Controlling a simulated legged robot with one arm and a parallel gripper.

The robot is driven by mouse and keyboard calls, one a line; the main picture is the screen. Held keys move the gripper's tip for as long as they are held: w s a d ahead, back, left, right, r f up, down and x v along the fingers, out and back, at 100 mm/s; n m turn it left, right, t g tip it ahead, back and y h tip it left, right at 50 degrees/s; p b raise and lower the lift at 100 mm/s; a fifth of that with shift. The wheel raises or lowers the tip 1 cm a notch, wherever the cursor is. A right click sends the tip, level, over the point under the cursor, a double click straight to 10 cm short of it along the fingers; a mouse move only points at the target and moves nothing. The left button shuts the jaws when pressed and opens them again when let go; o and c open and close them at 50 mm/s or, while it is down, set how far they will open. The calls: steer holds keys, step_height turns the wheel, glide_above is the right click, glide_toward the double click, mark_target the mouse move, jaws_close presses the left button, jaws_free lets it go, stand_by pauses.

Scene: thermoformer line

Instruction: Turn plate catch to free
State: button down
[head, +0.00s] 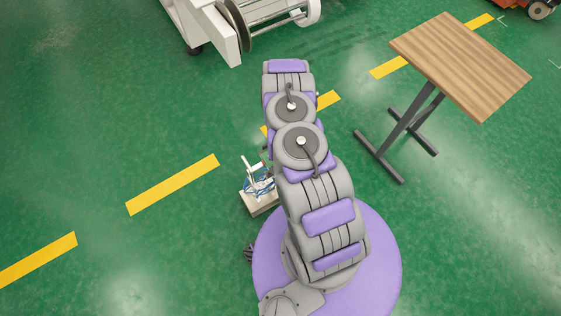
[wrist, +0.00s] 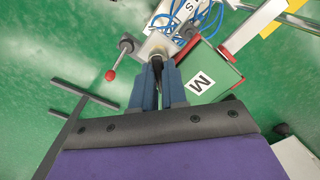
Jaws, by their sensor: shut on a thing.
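My gripper (wrist: 158,72) shows in the wrist view, its two blue-grey fingers close together. It is shut on a small dark part at the foot of a pale grey block (wrist: 158,46), which may be the plate catch; the fingers hide most of it. Left of it is a grey lever with a red ball (wrist: 110,75). In the head view my arm hides the gripper and the catch.
Blue cables (wrist: 207,20) and a white S label (wrist: 187,7) lie beyond the block. Floor at left is clear.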

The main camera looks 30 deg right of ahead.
steer(key=m, duration=0.4)
steer(key=shift+s+d+m, duration=0.15)
steer(key=shift+m, duration=0.15)
steer(key=m, duration=0.4)
steer(key=shift+s+d+m, duration=0.1)
steer(key=shift+s+m, duration=0.1)
steer(key=shift+m, duration=0.2)
steer(key=c, duration=1.2)
jaws_free()
steer(key=shift+o, duration=0.2)
steer(key=shift+s, duration=0.1)
step_height(320, 180, up, 17)
steer(key=p, duration=0.7)
steer(key=shift+r, duration=0.15)
